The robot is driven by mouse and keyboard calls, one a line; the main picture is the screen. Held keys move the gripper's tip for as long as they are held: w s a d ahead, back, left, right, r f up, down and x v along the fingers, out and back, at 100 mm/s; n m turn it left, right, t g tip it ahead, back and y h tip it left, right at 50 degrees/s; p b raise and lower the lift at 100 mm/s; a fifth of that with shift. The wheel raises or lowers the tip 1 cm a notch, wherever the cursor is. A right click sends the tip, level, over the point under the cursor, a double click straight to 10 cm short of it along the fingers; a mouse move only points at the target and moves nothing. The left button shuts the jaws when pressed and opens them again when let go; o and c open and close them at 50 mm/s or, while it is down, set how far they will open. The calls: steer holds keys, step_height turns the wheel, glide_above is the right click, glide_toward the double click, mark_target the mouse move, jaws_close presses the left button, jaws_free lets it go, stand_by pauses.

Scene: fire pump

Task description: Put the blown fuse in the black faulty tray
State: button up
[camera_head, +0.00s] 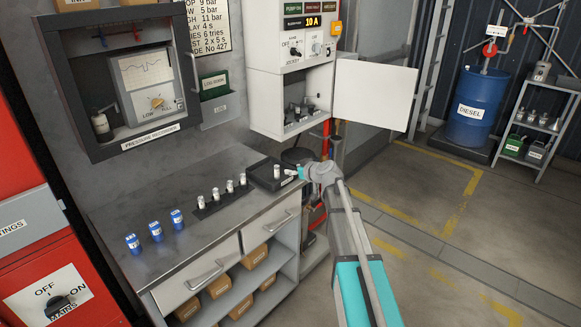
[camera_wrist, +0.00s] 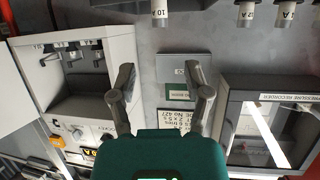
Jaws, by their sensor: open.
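The black faulty tray (camera_head: 262,181) sits at the far right end of the grey bench. A small pale fuse (camera_head: 276,171) stands upright in it; whether it is blown cannot be seen. In the wrist view, which is upside down, this fuse (camera_wrist: 159,12) shows at the top edge and its label reads 10 A. My gripper (camera_head: 297,173) is just right of the tray in the head view, apart from the fuse. In the wrist view my gripper (camera_wrist: 163,80) is open, with nothing between its fingers.
Several white fuses (camera_head: 215,194) stand in a dark rack left of the tray, with blue fuses (camera_head: 155,232) farther left. A white cabinet (camera_head: 279,92) with its door (camera_head: 373,95) open hangs above, holding dark holders. The pressure recorder (camera_head: 148,84) is on the wall.

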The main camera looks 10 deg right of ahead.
steer(key=shift+s+d, duration=0.1)
steer(key=shift+s, duration=0.05)
stand_by(0.6)
steer(key=s+a+f+m+g+h, duration=0.1)
steer(key=s+f+g+h, duration=0.1)
steer(key=s, duration=0.9)
steer(key=s+a+f+m+g+h, duration=0.1)
steer(key=s+f+g, duration=0.4)
steer(key=s, duration=0.7)
steer(key=s+a+f+m+g+h, duration=0.2)
steer(key=s+f+m+g+h, duration=0.1)
steer(key=s, duration=0.8)
steer(key=shift+s+f+g, duration=0.4)
steer(key=shift+f+g, duration=0.3)
steer(key=shift+g, duration=0.4)
steer(key=shift+c, duration=0.4)
